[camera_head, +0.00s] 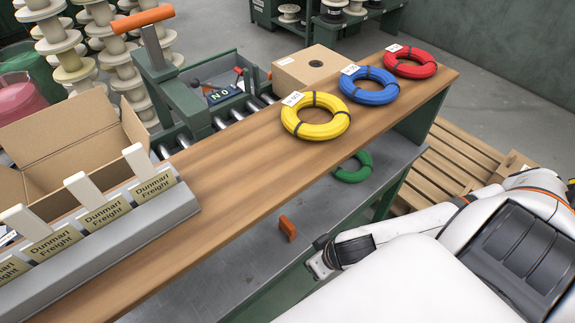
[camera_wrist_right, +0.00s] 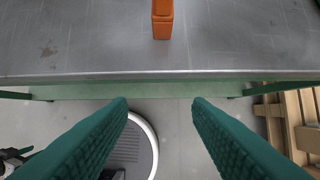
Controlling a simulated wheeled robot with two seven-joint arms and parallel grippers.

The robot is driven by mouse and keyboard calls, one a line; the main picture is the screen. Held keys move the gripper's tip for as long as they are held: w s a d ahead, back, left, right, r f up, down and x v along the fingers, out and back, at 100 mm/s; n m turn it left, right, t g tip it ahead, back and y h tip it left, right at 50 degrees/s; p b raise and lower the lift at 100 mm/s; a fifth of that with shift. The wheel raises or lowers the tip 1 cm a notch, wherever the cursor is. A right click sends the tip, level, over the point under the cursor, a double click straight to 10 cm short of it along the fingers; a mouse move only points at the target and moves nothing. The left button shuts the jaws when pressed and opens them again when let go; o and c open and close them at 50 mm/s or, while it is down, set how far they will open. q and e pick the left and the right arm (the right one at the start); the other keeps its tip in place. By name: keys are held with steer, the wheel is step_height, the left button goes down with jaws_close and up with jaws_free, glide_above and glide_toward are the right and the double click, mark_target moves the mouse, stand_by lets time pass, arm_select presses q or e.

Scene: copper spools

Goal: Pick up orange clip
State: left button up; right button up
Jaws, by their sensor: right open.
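The orange clip (camera_head: 288,228) is a small block on the grey metal lower shelf (camera_head: 235,255), near its front edge, below the wooden bench top. In the right wrist view the clip (camera_wrist_right: 162,22) is at the top middle, partly cut off by the frame. My right gripper (camera_wrist_right: 159,105) is open and empty, its two green ridged fingers apart. The clip lies beyond the fingertips, roughly in line with the gap between them. In the head view the right gripper (camera_head: 318,262) is just right of the clip at the shelf's front. My left gripper is not in view.
The wooden bench top (camera_head: 240,150) overhangs the shelf and carries yellow (camera_head: 315,116), blue (camera_head: 368,86) and red (camera_head: 410,62) coils. A green coil (camera_head: 352,167) lies on the shelf further back. The shelf's front edge (camera_wrist_right: 160,75) lies between fingertips and clip in the wrist view.

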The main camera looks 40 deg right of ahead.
mark_target(288, 223)
steer(key=w+p, duration=0.2)
steer(key=w, duration=0.7)
steer(key=shift+w+a, duration=0.1)
steer(key=shift+a, duration=0.05)
steer(key=w, duration=0.1)
steer(key=w+p, duration=0.1)
steer(key=shift+w+r, duration=0.2)
steer(key=shift+w, duration=0.15)
steer(key=x, duration=0.3)
steer(key=shift+f, duration=0.2)
steer(key=shift+s, duration=0.1)
steer(key=shift+c, duration=0.2)
jaws_close()
steer(key=shift+r, duration=0.1)
